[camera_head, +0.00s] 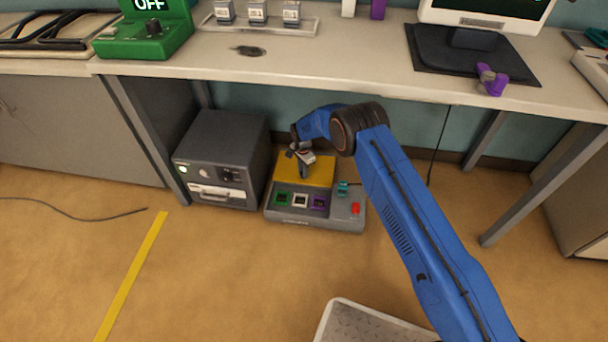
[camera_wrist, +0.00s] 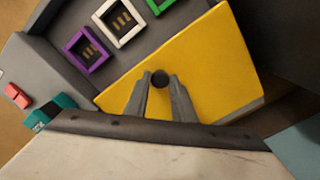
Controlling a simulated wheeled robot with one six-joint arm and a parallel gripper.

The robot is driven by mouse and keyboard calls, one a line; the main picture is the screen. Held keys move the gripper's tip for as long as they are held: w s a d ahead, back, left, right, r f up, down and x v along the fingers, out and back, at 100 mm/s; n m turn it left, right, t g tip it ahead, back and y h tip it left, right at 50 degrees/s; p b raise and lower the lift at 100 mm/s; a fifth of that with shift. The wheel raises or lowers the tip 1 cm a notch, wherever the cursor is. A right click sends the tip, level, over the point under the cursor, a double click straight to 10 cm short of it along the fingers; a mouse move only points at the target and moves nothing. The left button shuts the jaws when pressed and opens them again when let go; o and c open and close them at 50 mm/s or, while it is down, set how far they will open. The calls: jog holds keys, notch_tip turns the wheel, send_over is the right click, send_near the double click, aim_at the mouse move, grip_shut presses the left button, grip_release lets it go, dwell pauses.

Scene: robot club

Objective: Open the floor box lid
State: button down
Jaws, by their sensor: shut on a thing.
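The floor box (camera_head: 339,220) is a low grey case on the floor under the bench. Its yellow lid (camera_head: 315,171) covers the back left part and also fills the middle of the wrist view (camera_wrist: 213,65). In the wrist view the lid looks flat, and I cannot tell whether it is raised at all. A round dark knob (camera_wrist: 160,78) stands on the lid. My gripper (camera_wrist: 160,82) is shut on this knob, one finger on each side. In the head view my gripper (camera_head: 303,170) is above the lid, and the knob is hidden there.
Green, white and purple framed sockets (camera_head: 300,200), a red button (camera_head: 356,208) and a teal part (camera_head: 343,188) are on the box's front and right. A dark grey unit (camera_head: 222,150) stands close at left. The bench top (camera_head: 330,60) overhangs behind.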

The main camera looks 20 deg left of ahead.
jog(key=shift+w, duration=0.1)
jog(key=c, duration=1.5)
grip_release()
